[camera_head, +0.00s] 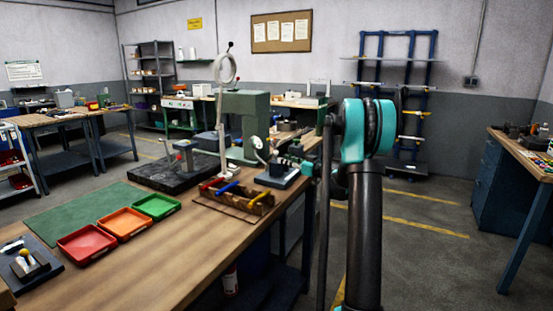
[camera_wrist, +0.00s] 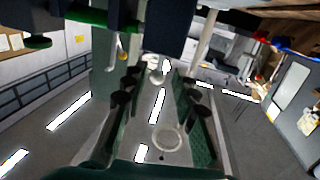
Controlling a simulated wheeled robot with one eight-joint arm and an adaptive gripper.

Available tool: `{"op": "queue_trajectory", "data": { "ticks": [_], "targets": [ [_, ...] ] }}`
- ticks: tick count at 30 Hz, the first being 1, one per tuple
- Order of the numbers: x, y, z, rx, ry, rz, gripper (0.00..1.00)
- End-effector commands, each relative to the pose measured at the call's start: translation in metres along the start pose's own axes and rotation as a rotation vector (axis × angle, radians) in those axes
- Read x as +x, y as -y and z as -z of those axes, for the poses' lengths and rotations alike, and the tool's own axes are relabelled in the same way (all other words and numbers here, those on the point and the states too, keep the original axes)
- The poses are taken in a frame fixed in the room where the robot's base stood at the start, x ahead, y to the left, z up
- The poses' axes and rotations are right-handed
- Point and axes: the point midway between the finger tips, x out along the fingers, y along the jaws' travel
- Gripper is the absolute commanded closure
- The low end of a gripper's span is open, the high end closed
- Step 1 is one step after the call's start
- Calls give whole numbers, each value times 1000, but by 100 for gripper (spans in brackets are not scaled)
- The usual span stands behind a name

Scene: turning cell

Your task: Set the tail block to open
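I cannot single out the tail block with certainty.
The wooden bench (camera_head: 150,240) holds red (camera_head: 87,245), orange (camera_head: 125,224) and green (camera_head: 157,207) trays, a green mat (camera_head: 70,215) and a wooden tool box (camera_head: 235,198). A green machine (camera_head: 245,118) stands behind. Floor right of the bench is open.

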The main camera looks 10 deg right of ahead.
Motion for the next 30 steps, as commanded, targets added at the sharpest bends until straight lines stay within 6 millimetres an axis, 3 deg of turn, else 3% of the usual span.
{"op": "queue_trajectory", "data": {
  "ticks": [3, 9, 22, 30],
  "targets": [
    [24, 1, 0, 0, 0, 3, 72],
    [49, 1, 0, 0, 0, 2, 72],
    [59, 0, 0, 0, 0, -1, 72],
    [59, 0, 0, 0, 0, 0, 100]
  ]
}}
